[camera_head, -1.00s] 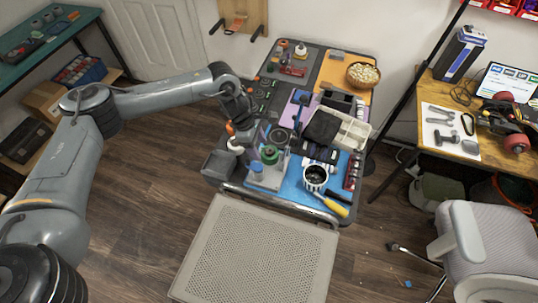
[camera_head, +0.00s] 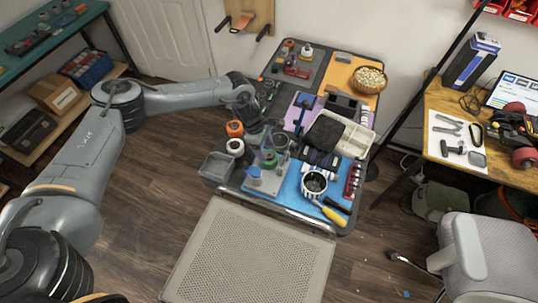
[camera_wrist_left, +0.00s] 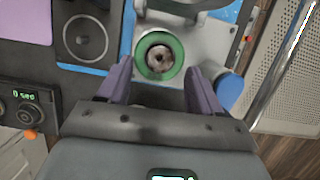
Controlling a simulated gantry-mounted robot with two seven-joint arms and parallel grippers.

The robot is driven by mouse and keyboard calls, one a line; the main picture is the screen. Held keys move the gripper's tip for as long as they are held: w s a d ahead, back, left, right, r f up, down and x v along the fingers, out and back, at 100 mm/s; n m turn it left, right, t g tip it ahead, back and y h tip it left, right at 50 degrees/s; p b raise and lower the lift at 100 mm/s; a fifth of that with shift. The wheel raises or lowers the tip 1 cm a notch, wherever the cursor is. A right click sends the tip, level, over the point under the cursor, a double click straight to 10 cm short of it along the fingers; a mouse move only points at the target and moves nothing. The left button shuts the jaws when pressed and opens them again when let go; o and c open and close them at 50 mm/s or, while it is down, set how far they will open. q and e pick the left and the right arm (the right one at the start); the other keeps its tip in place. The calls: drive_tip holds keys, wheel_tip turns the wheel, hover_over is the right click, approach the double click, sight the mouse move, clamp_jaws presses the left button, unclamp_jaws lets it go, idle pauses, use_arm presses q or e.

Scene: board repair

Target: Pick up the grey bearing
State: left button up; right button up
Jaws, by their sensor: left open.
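A green ring-shaped part (camera_wrist_left: 173,72) with a round grey, bearing-like centre (camera_wrist_left: 159,57) sits on a light metal fixture (camera_wrist_left: 212,42) in the left wrist view. I cannot tell for sure whether the grey centre is the bearing. My left gripper (camera_wrist_left: 158,66) is open, with its two purple-grey fingers spread on either side of the green part, as seen from above. Nothing is between the fingertips that I can see to be held.
A blue cylinder (camera_wrist_left: 229,91) stands close to the right finger. A dark square piece with a ring (camera_wrist_left: 85,38) lies to the left.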

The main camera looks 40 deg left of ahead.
sight(269, 156)
use_arm(q)
drive_tip(key=shift+x, duration=1.05)
drive_tip(key=shift+f, duration=0.25)
drive_tip(key=shift+f, duration=0.15)
drive_tip(key=c, duration=1.1)
